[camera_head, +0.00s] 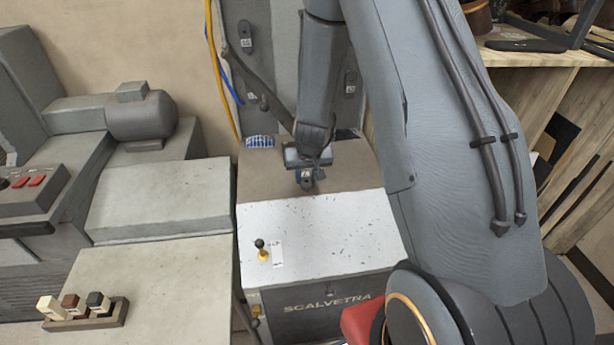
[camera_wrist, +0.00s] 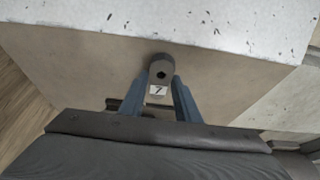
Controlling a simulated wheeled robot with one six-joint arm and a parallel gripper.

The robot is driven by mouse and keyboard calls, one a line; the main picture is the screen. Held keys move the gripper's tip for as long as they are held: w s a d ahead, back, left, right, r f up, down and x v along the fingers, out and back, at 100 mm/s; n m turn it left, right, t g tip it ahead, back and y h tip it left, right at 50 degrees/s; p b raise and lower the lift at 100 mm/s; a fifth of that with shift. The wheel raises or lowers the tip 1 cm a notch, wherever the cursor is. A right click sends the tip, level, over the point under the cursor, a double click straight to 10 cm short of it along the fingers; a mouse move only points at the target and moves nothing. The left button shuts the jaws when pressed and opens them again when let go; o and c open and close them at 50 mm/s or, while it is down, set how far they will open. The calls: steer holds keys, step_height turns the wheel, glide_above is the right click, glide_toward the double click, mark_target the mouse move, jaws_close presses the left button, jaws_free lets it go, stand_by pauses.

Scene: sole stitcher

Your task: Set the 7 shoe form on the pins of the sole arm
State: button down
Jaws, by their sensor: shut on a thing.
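My gripper (camera_head: 307,165) is shut on a small dark grey form with a rounded end, over the machine's brown upper face. The wrist view shows the 7 shoe form (camera_wrist: 161,68) between the two blue fingers of my gripper (camera_wrist: 175,100), with a round hole and a white label reading 7. Its rounded end sticks out past the fingertips; its rear is hidden. A dark angled bar (camera_head: 253,82) stands left of my arm at the machine's column; I cannot tell whether it is the sole arm. No pins can be made out.
Two labelled dark forms hang on the column, one left (camera_head: 246,38) and one right (camera_head: 350,82). A tray (camera_head: 92,323) of small blocks is at lower left. A yellow hose (camera_head: 216,75) runs beside the column.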

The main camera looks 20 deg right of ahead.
steer(key=shift+f, duration=0.15)
stand_by(0.7)
steer(key=c, duration=1.3)
jaws_free()
steer(key=shift+o, duration=0.2)
steer(key=shift+p+v, duration=1.7)
steer(key=shift+v, duration=2.35)
steer(key=s+a+r+g, duration=0.1)
steer(key=s+r, duration=0.3)
steer(key=s, duration=0.3)
steer(key=s+a+r+n+g+b, duration=0.1)
steer(key=s+a+r, duration=0.1)
steer(key=s+r, duration=0.2)
steer(key=s+a+r+n+g, duration=0.1)
steer(key=s+r, duration=0.4)
steer(key=s, duration=0.5)
steer(key=shift+s+a+y, duration=0.35)
steer(key=shift+a+y, duration=0.05)
steer(key=shift+a, duration=0.2)
